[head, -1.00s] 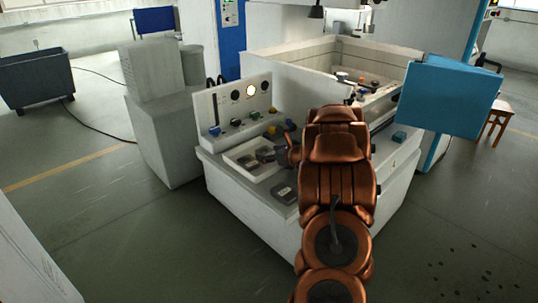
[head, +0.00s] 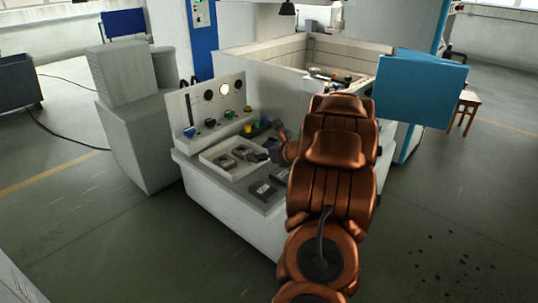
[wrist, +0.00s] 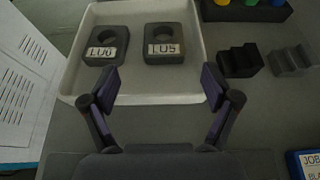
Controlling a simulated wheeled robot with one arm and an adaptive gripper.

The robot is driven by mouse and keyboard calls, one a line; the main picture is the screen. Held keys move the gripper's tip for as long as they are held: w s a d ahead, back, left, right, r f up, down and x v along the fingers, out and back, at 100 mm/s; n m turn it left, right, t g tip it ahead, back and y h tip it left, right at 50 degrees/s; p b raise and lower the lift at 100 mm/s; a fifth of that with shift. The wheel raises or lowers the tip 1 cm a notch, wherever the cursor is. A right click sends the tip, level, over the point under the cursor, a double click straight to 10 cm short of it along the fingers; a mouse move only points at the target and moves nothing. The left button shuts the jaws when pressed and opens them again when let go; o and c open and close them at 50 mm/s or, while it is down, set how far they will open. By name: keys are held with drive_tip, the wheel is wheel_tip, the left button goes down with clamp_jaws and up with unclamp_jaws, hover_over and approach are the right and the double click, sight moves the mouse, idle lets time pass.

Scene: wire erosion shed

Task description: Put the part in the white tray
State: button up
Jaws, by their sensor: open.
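The white tray (wrist: 150,100) fills the upper middle of the wrist view, and in the head view it sits on the machine's ledge (head: 205,159). In it lie two dark grey blocks with round holes, a left one (wrist: 108,66) with a label like "LU0" or "LU6" and a right one (wrist: 164,57) labelled "LU5". They lie apart and flat. My gripper (wrist: 160,84) is open and empty, its fingertips over the tray's near part, short of both blocks. In the head view my gripper (head: 280,150) is partly hidden by my arm. I cannot tell which piece is the part.
A black stepped block (wrist: 240,61) and a grey stepped block (wrist: 289,60) stand right of the tray. A dark holder (wrist: 240,13) with coloured pieces is behind them. A blue labelled item (wrist: 305,164) lies near right. Printed sheets (wrist: 30,70) are at left. A control panel (head: 216,106) rises behind the tray.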

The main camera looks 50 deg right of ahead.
drive_tip(key=shift+v, duration=2.15)
drive_tip(key=shift+a, duration=0.1)
drive_tip(key=w+a+n+y, duration=0.1)
drive_tip(key=a, duration=0.2)
drive_tip(key=w+a+r+n, duration=0.1)
drive_tip(key=a, duration=0.2)
drive_tip(key=w+a+n+y, duration=0.1)
drive_tip(key=a+n, duration=0.1)
drive_tip(key=a, duration=0.1)
drive_tip(key=shift+w+a+r+g+y, duration=0.1)
drive_tip(key=shift+a+r+g+y, duration=0.1)
drive_tip(key=shift+g+y, duration=0.15)
drive_tip(key=s+a+n+g+y, duration=0.2)
drive_tip(key=a+n+g+y, duration=0.25)
drive_tip(key=a+n, duration=1.15)
drive_tip(key=s+a+n+g, duration=0.1)
drive_tip(key=s+a+g, duration=0.3)
drive_tip(key=a, duration=0.6)
drive_tip(key=s+a+n+g, duration=0.2)
drive_tip(key=s+a, duration=0.4)
drive_tip(key=a, duration=0.3)
drive_tip(key=s+f+n+g+h, duration=0.2)
drive_tip(key=s+n+g+h, duration=0.2)
drive_tip(key=s+n, duration=0.9)
drive_tip(key=s+h, duration=0.3)
drive_tip(key=s, duration=0.3)
drive_tip(key=shift+d, duration=0.35)
